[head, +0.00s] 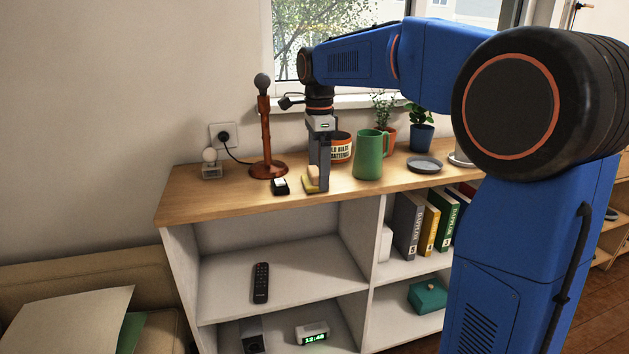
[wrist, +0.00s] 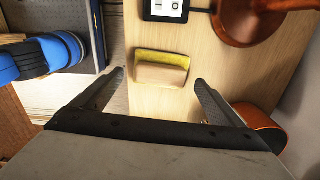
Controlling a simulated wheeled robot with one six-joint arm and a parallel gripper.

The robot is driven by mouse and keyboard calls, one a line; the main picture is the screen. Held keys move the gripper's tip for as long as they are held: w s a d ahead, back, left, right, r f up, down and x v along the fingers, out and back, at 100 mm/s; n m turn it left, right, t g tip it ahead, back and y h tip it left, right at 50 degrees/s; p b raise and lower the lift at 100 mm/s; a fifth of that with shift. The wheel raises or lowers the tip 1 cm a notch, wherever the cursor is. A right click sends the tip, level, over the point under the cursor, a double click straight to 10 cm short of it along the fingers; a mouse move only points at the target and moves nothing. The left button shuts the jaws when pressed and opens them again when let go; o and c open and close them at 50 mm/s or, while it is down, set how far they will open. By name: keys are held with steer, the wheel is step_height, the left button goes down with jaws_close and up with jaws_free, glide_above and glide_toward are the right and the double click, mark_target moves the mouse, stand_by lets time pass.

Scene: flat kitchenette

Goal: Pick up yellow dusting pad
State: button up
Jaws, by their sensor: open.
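The yellow dusting pad (wrist: 162,70) lies on the wooden cabinet top, with a tan upper part and a yellow edge. It also shows in the head view (head: 311,183), partly hidden behind my gripper. My gripper (wrist: 160,82) is open and points down over the cabinet top. In the wrist view the pad lies between the lines of the two fingers, slightly beyond the fingertips, with a gap on each side. The gripper also shows in the head view (head: 320,185). I cannot tell its exact height above the top.
A small black device (head: 279,186) sits close to the pad, left of it. The cabinet top (head: 200,205) is bare at front left.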

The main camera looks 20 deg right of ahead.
steer(key=shift+f, duration=0.4)
steer(key=c, duration=1.2)
steer(key=shift+o, duration=0.2)
steer(key=shift+r, duration=0.1)
step_height(320, 180, up, 10)
steer(key=shift+f, duration=0.1)
